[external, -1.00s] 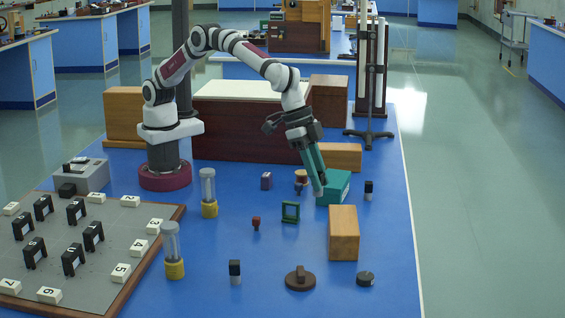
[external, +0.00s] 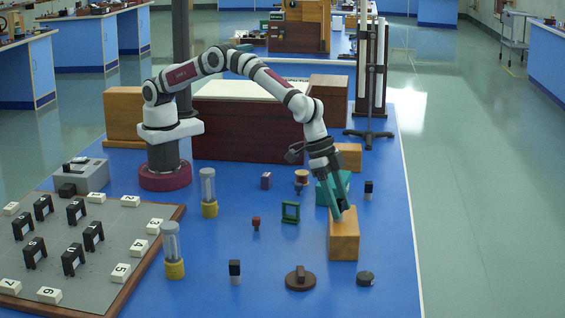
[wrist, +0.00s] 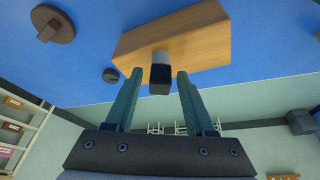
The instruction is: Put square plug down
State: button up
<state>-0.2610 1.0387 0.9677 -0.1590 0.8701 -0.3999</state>
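A small square plug with a black top and a grey lower part (wrist: 160,77) is between my fingers in the wrist view. It stands on a wooden block (wrist: 185,40), its grey end toward the wood. My gripper (wrist: 160,75) is open around it, with a narrow gap on either side. In the external view my gripper (external: 340,213) is low over the top of the same wooden block (external: 344,243); the fingers hide the plug there.
A green box (external: 325,192) is just behind the block. A dark knob on a round base (external: 300,279) and a black disc (external: 365,279) lie in front. Similar black-topped plugs stand at front (external: 235,271) and right (external: 368,189). A green frame (external: 290,212) is to the left.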

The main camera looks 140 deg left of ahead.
jog(key=v, duration=1.2)
jog(key=s+d+r+m+g, duration=0.1)
jog(key=s+d+r+m, duration=0.35)
jog(key=s, duration=0.65)
jog(key=s+d+f+m+g, duration=0.1)
jog(key=s+d+m, duration=0.1)
jog(key=s, duration=1.4)
jog(key=s+d+f+m+g, duration=0.1)
jog(key=s+d, duration=0.4)
jog(key=s, duration=1.1)
jog(key=shift+s+d+f+m+g, duration=0.2)
jog(key=shift+d+f+m+g, duration=0.3)
jog(key=shift+m, duration=0.75)
jog(key=shift+o, duration=0.2)
jog(key=shift+a+r, duration=0.15)
jog(key=shift+r, duration=0.05)
jog(key=shift+o, duration=0.3)
jog(key=shift+w, duration=0.1)
